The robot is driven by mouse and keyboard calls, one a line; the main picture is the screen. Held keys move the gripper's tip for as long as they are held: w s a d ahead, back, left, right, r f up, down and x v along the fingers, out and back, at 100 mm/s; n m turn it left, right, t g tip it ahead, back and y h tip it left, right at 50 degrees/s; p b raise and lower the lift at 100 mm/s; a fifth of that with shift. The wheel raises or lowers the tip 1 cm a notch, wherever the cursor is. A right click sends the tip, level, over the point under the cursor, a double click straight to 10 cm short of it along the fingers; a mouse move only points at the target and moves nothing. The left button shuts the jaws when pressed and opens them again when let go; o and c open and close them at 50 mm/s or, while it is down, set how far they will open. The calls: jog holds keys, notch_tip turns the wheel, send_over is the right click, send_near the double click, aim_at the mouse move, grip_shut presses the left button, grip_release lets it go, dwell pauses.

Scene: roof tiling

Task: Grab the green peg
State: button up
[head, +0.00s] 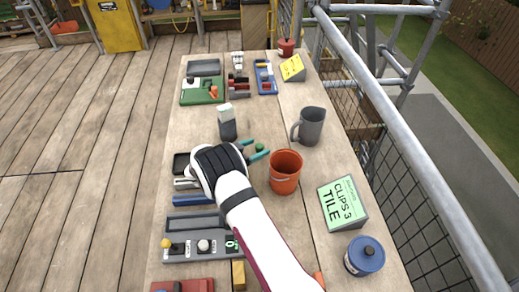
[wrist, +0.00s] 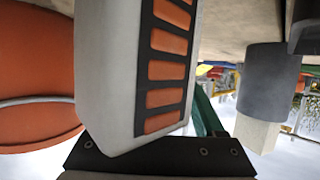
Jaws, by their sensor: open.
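A small round green piece, which looks like the green peg (head: 260,147), shows on the table in the head view, left of and beyond the orange bucket (head: 285,172). My gripper (head: 253,149) points away from the camera, its teal fingers spread on either side of the green piece. I cannot tell whether they touch it. In the wrist view, a white housing with orange slots (wrist: 165,70) fills the middle and hides most of the jaws. A teal-green strip (wrist: 207,115) shows behind it, and the peg cannot be made out there.
The orange bucket stands close right of my gripper. A dark bottle with a pale top (head: 227,124) stands beyond it, and a grey mug (head: 309,127) to the right. A grey tray (head: 190,225) with yellow and white knobs lies nearer. A green sign (head: 342,203) and blue pot (head: 365,257) stand front right.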

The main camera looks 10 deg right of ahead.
grip_shut()
jog(key=shift+r, duration=0.1)
dwell(0.3)
